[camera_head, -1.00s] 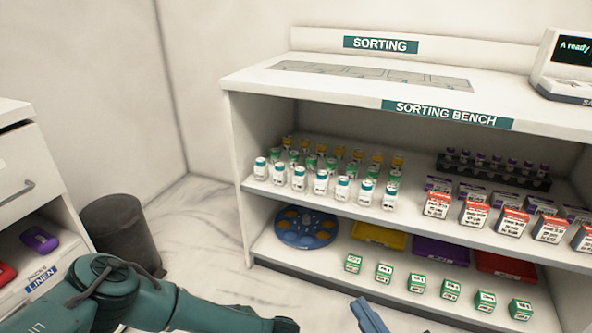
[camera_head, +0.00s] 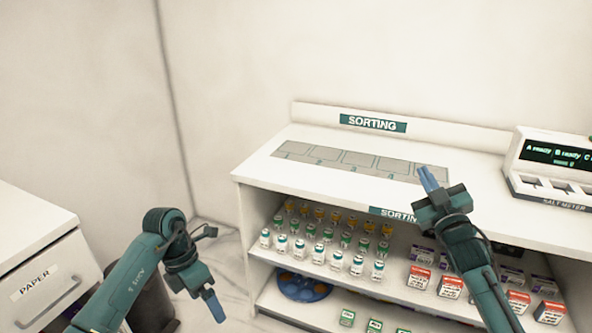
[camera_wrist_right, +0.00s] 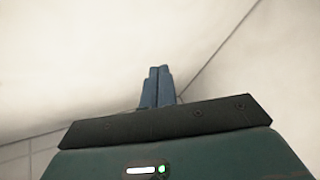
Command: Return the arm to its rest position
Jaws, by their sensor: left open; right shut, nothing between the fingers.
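My right gripper (camera_head: 428,180) is raised in front of the sorting bench (camera_head: 262,180), near the front edge of its top. Its blue fingers are shut and empty; they also show closed together in the right wrist view (camera_wrist_right: 157,88), against bare wall. My left gripper (camera_head: 213,305) hangs low at the left of the bench, fingers pointing down. It holds nothing that I can see, and the gap between its fingers is hard to make out from this angle.
Vials (camera_head: 319,254) and boxes (camera_head: 450,286) fill the bench shelf. A blue round tray (camera_head: 303,287) sits below. A salt meter (camera_head: 550,165) stands on the bench top at right. A drawer cabinet (camera_head: 40,255) is at left, a dark bin (camera_head: 160,318) behind my left arm.

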